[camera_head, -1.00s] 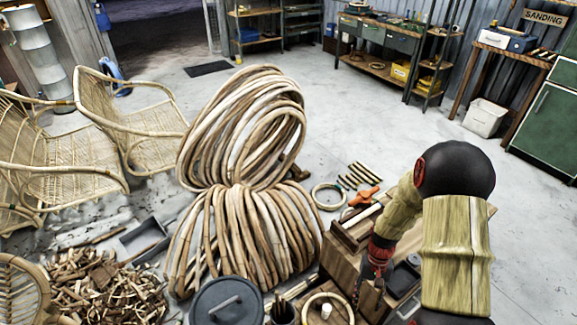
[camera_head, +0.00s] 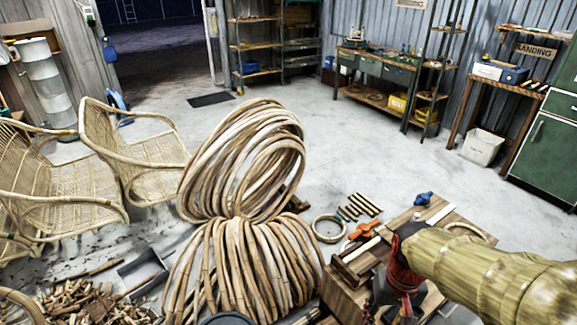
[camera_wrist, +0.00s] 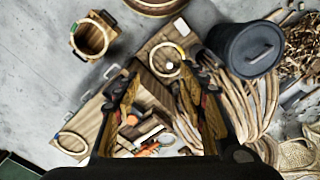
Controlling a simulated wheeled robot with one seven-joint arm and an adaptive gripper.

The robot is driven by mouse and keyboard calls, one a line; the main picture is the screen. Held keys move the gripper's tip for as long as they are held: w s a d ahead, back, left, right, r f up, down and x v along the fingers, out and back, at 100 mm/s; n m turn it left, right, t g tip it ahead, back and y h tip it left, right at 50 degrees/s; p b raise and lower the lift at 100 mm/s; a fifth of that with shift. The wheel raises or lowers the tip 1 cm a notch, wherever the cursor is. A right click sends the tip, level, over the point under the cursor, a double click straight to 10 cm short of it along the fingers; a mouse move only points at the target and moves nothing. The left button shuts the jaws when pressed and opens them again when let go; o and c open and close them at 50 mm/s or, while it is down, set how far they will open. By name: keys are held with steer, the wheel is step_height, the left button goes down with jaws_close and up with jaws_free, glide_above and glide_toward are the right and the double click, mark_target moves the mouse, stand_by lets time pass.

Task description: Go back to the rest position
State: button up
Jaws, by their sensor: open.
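My gripper (camera_wrist: 162,85) is open in the wrist view, with its two fingers apart and nothing seen between them. It hangs above the wooden workbench (camera_wrist: 95,118). In the head view my arm reaches in from the right edge, and the gripper (camera_head: 398,290) points down over the bench (camera_head: 345,292) near the bottom. Its fingertips are hard to make out there. No object shows in its grasp.
A large bundle of bent rattan poles (camera_head: 250,240) stands left of the bench. A dark lidded bin (camera_wrist: 248,48) and a stool-like wooden box (camera_wrist: 93,38) show in the wrist view. Rattan chairs (camera_head: 140,150) stand left.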

steer(key=s+a+r+t+p, duration=0.1)
steer(key=s+r+t, duration=0.1)
steer(key=r, duration=0.6)
steer(key=s+a+r+n+t+p, duration=0.1)
steer(key=s+a+r+t, duration=0.1)
steer(key=r, duration=0.6)
steer(key=shift+s+r+t, duration=0.25)
steer(key=shift+s+t, duration=0.3)
steer(key=shift+t, duration=0.25)
